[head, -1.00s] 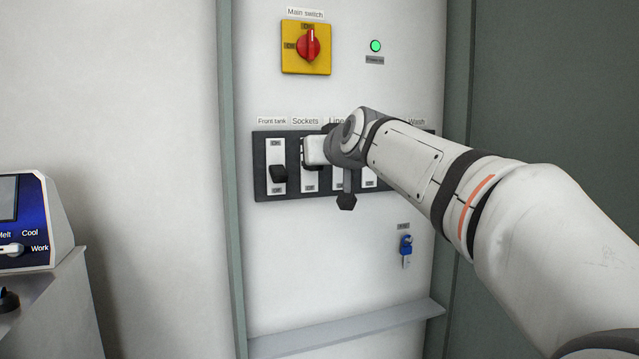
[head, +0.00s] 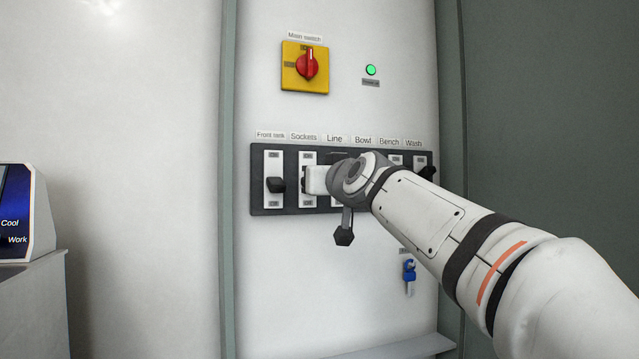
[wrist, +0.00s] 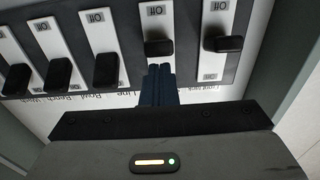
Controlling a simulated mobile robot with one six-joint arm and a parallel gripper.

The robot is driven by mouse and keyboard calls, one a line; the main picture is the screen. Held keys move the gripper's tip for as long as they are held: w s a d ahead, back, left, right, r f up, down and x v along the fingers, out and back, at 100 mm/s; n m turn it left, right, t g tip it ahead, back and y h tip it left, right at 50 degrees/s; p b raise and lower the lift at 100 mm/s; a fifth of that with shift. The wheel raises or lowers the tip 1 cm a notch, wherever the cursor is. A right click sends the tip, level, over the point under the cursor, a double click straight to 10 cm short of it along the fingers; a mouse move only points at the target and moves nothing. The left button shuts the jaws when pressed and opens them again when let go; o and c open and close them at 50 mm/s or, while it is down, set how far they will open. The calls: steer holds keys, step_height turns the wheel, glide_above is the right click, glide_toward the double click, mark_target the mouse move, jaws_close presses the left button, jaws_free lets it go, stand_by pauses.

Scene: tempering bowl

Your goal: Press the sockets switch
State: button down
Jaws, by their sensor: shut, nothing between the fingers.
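The Sockets switch (head: 308,159) is second from the left on a dark switch panel, a white plate with "On" above and "Off" below. In the head view my gripper hides much of it. The wrist view is upside down. There the black Sockets lever (wrist: 158,47) lies just beyond the tips of my gripper (wrist: 160,70), toward the "Off" mark. The fingers are together and empty, on the "On" side of the lever. I cannot tell whether they touch it. My gripper (head: 315,180) is in front of the Sockets plate in the head view.
The Front tank lever (head: 275,185) is close on the left. The Line lever (wrist: 107,70) is the neighbour on the other side. A yellow main switch (head: 305,66), a lit green lamp (head: 371,70) and a blue key (head: 409,272) are on the same cabinet.

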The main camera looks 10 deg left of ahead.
step_height(320, 180, up, 4)
steer(key=s+p, duration=0.1)
steer(key=p, duration=0.2)
steer(key=f+b+v, duration=0.1)
steer(key=b+v, duration=0.1)
steer(key=v, duration=0.8)
steer(key=shift+d+f+b, duration=0.25)
steer(key=shift+d+b, duration=0.05)
steer(key=shift+d, duration=0.05)
steer(key=shift+d+p, duration=0.1)
steer(key=shift+p, duration=0.3)
